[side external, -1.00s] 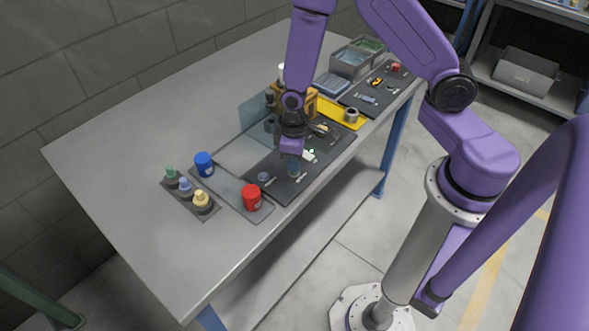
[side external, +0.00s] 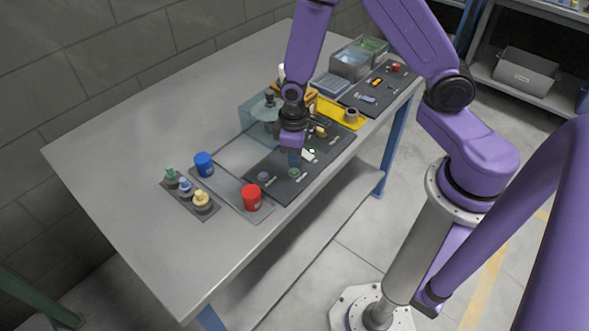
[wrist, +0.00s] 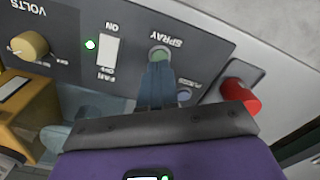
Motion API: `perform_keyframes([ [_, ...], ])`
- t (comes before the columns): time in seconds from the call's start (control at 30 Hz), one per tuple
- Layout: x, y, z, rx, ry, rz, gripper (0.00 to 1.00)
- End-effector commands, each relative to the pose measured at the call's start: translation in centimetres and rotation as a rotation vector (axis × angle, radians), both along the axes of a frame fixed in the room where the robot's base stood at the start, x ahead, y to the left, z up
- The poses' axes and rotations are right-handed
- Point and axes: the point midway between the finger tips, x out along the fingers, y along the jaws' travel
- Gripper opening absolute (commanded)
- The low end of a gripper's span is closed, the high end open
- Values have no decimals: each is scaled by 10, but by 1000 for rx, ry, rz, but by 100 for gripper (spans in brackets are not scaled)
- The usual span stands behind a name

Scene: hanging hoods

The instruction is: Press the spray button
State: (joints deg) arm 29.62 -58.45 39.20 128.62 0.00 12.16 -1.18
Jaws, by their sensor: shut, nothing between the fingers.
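The spray button (wrist: 160,54) is a round greenish button in a light ring, beside the word SPRAY on a dark control panel (wrist: 205,40). In the side view the button (side external: 294,173) shows just below my fingertips. My gripper (side external: 295,167) points down over the panel and is shut and empty. In the wrist view the shut fingertips (wrist: 159,66) cover the button's near edge. I cannot tell whether they touch it.
A white fan switch (wrist: 108,50) with a lit green lamp (wrist: 90,44), a tan knob (wrist: 29,45) and a bluish button (wrist: 184,94) are nearby.

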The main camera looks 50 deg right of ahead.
Motion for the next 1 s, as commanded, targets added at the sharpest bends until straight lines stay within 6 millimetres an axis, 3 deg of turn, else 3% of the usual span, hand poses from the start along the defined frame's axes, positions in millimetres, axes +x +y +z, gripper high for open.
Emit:
perform_keyframes([
  [0.4, 0, 0, 36, 1, -2, 0, 0],
  [0.77, 0, 0, 41, -1, 1, 0, 0],
  [0.87, 0, 0, 41, -1, 1, 0, 26],
  [1.0, 0, 0, 41, -1, 1, 0, 72],
])
